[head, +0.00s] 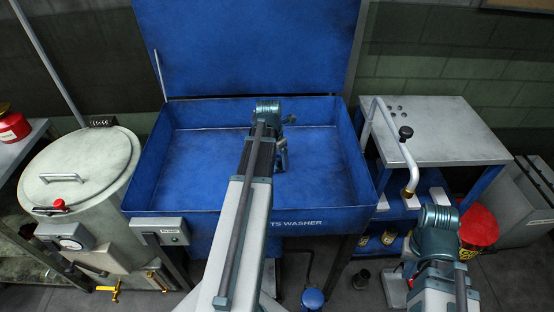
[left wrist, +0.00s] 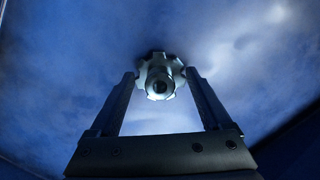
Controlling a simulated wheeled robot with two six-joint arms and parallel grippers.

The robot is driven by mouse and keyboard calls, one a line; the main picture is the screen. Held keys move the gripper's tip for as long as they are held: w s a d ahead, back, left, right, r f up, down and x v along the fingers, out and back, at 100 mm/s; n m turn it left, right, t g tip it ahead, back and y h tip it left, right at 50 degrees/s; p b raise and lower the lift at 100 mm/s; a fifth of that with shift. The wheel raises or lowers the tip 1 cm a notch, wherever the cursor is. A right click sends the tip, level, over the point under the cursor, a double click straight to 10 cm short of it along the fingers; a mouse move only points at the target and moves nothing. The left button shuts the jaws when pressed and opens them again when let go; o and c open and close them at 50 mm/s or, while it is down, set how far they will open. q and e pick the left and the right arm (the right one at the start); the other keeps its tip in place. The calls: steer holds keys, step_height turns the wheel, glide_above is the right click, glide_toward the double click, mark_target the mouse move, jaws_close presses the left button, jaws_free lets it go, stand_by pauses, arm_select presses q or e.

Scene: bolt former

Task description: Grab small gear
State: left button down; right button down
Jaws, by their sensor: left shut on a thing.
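The small gear (left wrist: 160,77) shows in the left wrist view as a grey metal toothed wheel with a round hub. It sits between the fingertips of my left gripper (left wrist: 161,80), which is shut on it. In the head view my left gripper (head: 282,158) is inside the blue parts washer (head: 190,205), over its basin floor. The gear cannot be made out there, as my arm covers much of that spot. My right arm's end (head: 437,240) is at the lower right, outside the washer; its fingers cannot be made out.
The washer's raised lid (head: 250,45) stands behind the basin. A grey drum (head: 85,165) is at the left. At the right are a metal-topped cart (head: 445,130), a bent white pipe (head: 392,140) with a brass tip, and a red can (head: 478,225). The visible basin floor is clear.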

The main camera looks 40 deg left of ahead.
mark_target(277, 158)
arm_select(q)
step_height(277, 158, up, 9)
steer(key=p, duration=0.8)
